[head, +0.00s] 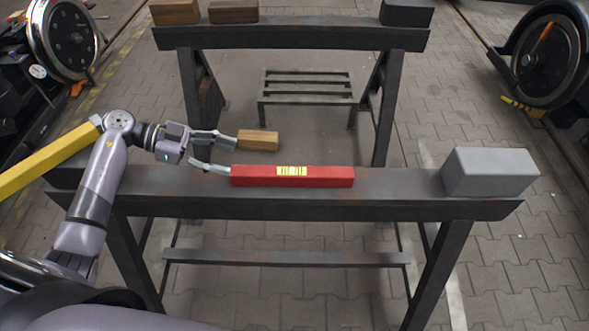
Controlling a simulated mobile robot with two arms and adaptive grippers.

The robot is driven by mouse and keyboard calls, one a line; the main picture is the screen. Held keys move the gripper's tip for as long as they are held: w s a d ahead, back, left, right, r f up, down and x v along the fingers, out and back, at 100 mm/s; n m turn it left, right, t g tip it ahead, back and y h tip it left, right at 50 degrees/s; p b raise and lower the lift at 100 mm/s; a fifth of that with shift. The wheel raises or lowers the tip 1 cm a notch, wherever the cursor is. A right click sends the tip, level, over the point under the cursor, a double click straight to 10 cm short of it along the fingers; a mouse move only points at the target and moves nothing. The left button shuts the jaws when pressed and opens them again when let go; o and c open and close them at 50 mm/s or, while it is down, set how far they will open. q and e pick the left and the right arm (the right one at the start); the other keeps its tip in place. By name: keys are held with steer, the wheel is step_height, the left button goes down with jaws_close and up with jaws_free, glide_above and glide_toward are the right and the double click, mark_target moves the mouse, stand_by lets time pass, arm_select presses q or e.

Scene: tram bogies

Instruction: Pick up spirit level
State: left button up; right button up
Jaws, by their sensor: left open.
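The spirit level, a red bar with a yellow label (328,177), lies lengthwise on the dark near trestle beam (395,184). My left gripper (229,154) is at its left end. The gripper's fingers are spread, with one finger near the level's left end and the other higher, by a wooden block (258,140). I cannot tell whether either fingertip touches anything. Nothing is seen between the fingers. My right gripper is not in view.
A grey block (490,172) sits on the beam's right end. The beam is clear between it and the level. A yellow bar (45,160) slants in at left. Behind are a slatted stand (308,87) and another trestle (300,38) bearing blocks. Wheels (545,60) stand at both sides.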

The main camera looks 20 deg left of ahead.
mark_target(284, 171)
arm_select(q)
steer(key=x, duration=0.4)
steer(key=p+x, duration=0.1)
steer(key=x, duration=0.9)
steer(key=shift+w+d+r, duration=0.15)
steer(key=shift+d+r, duration=0.05)
steer(key=shift+d, duration=0.05)
jaws_close()
